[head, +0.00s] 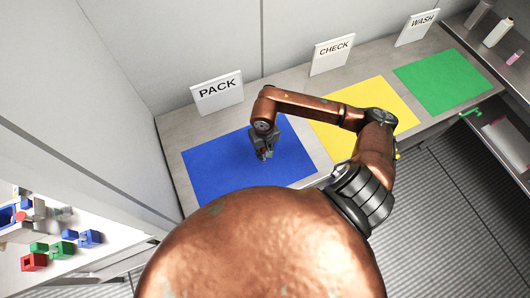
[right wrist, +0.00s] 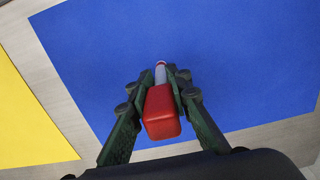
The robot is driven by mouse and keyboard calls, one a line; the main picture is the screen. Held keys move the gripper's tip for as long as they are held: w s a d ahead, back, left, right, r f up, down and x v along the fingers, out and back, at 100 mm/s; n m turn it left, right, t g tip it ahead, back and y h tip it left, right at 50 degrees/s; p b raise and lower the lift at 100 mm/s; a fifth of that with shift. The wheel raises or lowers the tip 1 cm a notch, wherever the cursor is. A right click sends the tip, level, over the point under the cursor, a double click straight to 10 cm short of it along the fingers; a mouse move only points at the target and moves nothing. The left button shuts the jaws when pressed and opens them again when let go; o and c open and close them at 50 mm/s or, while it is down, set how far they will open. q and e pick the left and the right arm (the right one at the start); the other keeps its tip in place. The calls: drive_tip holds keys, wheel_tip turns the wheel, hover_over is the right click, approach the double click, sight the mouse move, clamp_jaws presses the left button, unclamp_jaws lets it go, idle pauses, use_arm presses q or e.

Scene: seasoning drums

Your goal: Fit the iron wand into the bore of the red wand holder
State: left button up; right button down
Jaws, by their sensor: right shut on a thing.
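My right gripper (head: 264,154) is over the blue mat in the head view. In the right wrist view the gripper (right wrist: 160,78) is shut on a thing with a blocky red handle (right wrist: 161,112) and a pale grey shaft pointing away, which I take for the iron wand. The far tip is over the blue mat; I cannot tell whether it touches. A red block with a dark opening (head: 33,262), seemingly the red wand holder, stands on the white table at the lower left of the head view, far from this gripper. My left gripper does not show.
The blue mat (head: 215,170) lies before the PACK sign (head: 217,93). A yellow mat (head: 345,105) and a green mat (head: 440,80) lie along the same counter. Green blocks (head: 60,250) and blue blocks (head: 90,238) stand near the red one. Shelves with bottles are at right.

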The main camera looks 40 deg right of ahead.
drive_tip(key=shift+f, duration=0.25)
drive_tip(key=shift+f, duration=0.15)
drive_tip(key=c, duration=1.8)
unclamp_jaws()
drive_tip(key=shift+o, duration=0.2)
